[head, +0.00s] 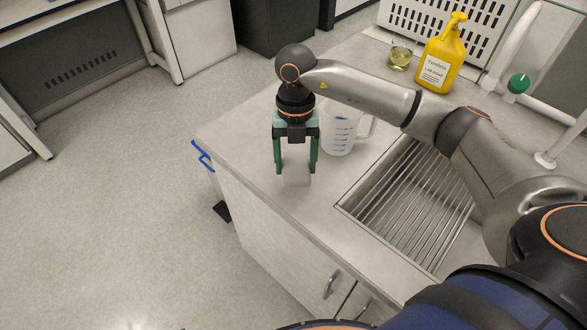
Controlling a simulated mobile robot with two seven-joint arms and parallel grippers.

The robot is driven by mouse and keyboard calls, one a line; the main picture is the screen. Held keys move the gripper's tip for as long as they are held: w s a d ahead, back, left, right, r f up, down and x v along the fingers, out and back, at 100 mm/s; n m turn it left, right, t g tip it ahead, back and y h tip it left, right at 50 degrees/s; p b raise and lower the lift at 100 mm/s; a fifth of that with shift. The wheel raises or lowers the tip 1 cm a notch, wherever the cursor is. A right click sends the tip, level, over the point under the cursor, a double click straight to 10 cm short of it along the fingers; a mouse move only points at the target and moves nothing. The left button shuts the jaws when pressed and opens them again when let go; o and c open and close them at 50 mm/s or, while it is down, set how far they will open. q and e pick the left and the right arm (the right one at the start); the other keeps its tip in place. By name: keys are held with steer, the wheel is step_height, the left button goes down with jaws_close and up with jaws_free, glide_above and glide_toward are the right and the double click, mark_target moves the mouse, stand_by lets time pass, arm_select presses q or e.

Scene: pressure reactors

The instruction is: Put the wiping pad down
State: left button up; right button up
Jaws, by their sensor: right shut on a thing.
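My right gripper (296,170) points down near the front left corner of the counter (245,140). Its green fingers are shut on the wiping pad (296,181), a small pale grey-white block at the fingertips. The pad nearly matches the counter in colour. I cannot tell whether its underside touches the counter or is a little above it. My left gripper is not in view.
A clear measuring jug (340,135) stands just right of my gripper. A sink with a ribbed rack (400,200) lies to the right. A yellow lab soap bottle (441,60) and a beaker (400,56) stand behind. A blue hook (202,155) is on the counter's left edge.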

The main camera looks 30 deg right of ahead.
mark_target(294, 171)
steer(key=shift+w+f, duration=0.55)
steer(key=shift+f, duration=0.15)
step_height(294, 171, down, 3)
steer(key=shift+p, duration=0.3)
steer(key=shift+f, duration=0.1)
steer(key=shift+f, duration=0.15)
steer(key=o, duration=1.1)
steer(key=shift+o, duration=0.2)
